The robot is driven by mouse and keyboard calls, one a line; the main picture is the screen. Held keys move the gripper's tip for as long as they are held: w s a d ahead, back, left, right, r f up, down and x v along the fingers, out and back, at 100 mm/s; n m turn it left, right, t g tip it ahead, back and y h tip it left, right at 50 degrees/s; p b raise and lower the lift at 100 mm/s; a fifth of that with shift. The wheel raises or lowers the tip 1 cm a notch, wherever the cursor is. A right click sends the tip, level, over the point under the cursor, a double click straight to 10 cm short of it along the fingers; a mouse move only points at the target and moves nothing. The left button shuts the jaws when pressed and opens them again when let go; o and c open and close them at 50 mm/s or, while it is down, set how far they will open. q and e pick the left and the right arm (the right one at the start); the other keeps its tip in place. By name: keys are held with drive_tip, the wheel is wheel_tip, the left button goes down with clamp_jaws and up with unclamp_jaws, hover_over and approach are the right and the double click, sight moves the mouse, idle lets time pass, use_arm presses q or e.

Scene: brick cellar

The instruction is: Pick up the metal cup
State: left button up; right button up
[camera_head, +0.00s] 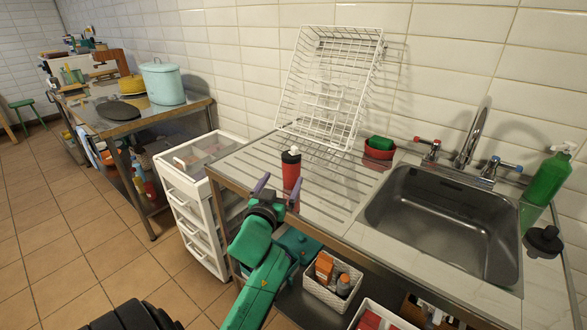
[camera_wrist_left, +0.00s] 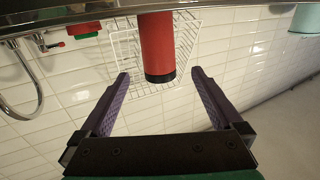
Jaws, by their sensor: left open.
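The metal cup (camera_head: 291,172) appears to be the tall red vessel with a black lid and white top, upright on the ribbed drainboard near the counter's front edge. My left gripper (camera_head: 277,190) is open and empty, with purple fingers, just in front of the cup. The left wrist view is upside down. There the cup (camera_wrist_left: 156,48) shows between the spread fingers, its black lid end near the fingertips; I cannot tell if they touch it. My right gripper is out of view.
A white wire rack (camera_head: 331,88) leans on the wall behind the cup. A red bowl (camera_head: 379,156) with a green sponge (camera_head: 380,143) stands beside the sink (camera_head: 445,220). A white drawer cart (camera_head: 188,205) stands left of the counter. A small basket (camera_head: 332,285) sits below.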

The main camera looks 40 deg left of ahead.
sight(289, 170)
use_arm(q)
drive_tip(key=p+x, duration=0.1)
drive_tip(key=x, duration=0.7)
drive_tip(key=shift+w+f, duration=0.1)
drive_tip(key=shift+w, duration=0.2)
drive_tip(key=shift+w+f, duration=0.1)
clamp_jaws()
wheel_tip(289, 170, up, 20)
drive_tip(key=p, duration=0.2)
idle(0.3)
